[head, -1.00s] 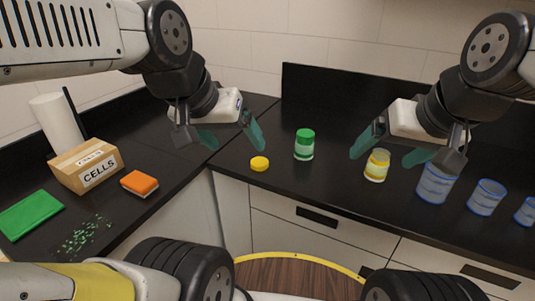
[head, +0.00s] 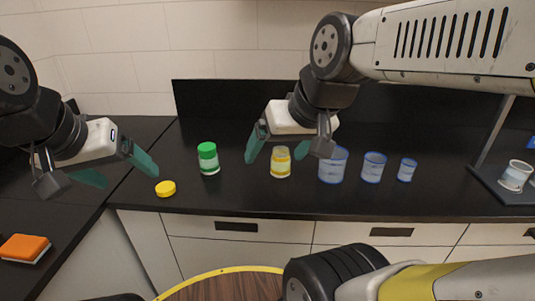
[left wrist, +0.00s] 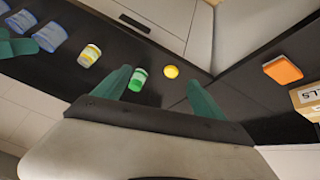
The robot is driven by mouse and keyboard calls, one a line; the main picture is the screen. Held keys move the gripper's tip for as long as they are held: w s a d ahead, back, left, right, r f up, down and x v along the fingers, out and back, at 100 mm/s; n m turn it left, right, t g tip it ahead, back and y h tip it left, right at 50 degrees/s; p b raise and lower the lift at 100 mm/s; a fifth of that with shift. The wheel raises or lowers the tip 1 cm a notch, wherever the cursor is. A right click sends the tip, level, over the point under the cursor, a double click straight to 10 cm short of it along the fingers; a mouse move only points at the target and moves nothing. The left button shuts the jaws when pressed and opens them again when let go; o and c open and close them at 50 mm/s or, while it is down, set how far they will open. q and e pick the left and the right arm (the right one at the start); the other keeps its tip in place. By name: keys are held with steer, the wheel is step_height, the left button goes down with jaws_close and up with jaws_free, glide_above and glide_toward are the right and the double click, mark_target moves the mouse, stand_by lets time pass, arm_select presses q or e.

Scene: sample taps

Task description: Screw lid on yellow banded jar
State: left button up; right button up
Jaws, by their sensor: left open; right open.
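The yellow banded jar (head: 280,163) stands upright on the black counter with no lid on it. A yellow lid (head: 165,188) lies flat on the counter near the front edge, left of the jar; it also shows in the left wrist view (left wrist: 171,72). My left gripper (head: 118,172) is open and empty above the counter, left of the lid. In the left wrist view the lid lies beyond the gap between its fingers. My right gripper (head: 287,148) is open, in front of and above the yellow banded jar, its fingers appearing to either side of it; contact cannot be told.
A green-lidded jar (head: 208,160) stands between lid and yellow jar. Blue-banded containers (head: 373,167) stand right of the yellow jar. An orange sponge (head: 25,248) lies at left. A stand with a small cup (head: 516,175) is at far right.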

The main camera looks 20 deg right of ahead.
stand_by(0.6)
arm_select(q)
steer(key=n+g+y, duration=0.1)
steer(key=g+y, duration=0.1)
steer(key=g, duration=0.2)
glide_above(163, 189)
steer(key=f, duration=1.5)
steer(key=shift+s+d+f, duration=0.1)
steer(key=shift+s+f, duration=0.2)
steer(key=shift+f, duration=0.1)
steer(key=shift+w+f+n, duration=0.15)
steer(key=shift+f+n, duration=0.1)
steer(key=shift+n, duration=0.05)
steer(key=shift+w+f, duration=0.15)
steer(key=shift+f, duration=1.1)
